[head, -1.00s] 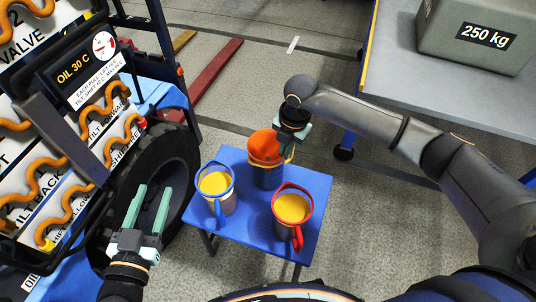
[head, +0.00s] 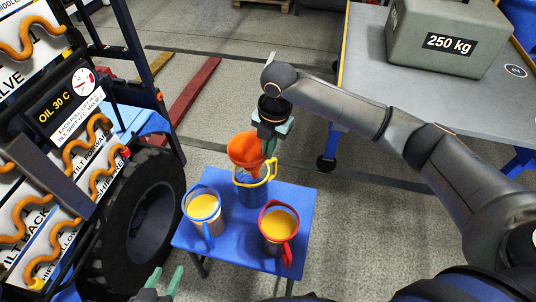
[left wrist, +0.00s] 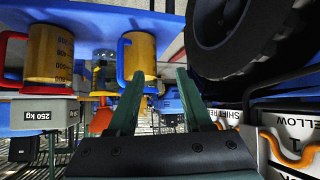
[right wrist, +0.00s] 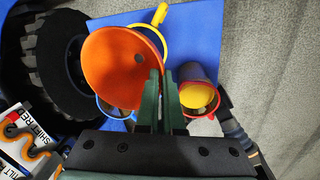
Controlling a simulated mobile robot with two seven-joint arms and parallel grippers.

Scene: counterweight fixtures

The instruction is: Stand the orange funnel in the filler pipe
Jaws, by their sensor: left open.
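The orange funnel (head: 246,147) is in my right gripper (head: 270,145), whose fingers pinch its wall. It is raised over the yellow-handled jug (head: 254,190) on the blue table; whether its spout is clear of the jug is hidden. In the right wrist view the funnel's wide mouth (right wrist: 112,62) lies left of the nearly closed fingers (right wrist: 160,95). My left gripper (head: 165,283) is open and empty at the bottom edge of the head view, left of the table. In the left wrist view its fingers (left wrist: 158,90) are spread with nothing between them. I cannot make out the filler pipe.
The blue table (head: 236,245) also holds a blue-handled jug (head: 204,212) and a red-handled jug (head: 278,230), both with yellow contents. A large black tyre (head: 140,220) and a lever panel stand at left. A grey bench (head: 400,100) bears a 250 kg block (head: 445,40).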

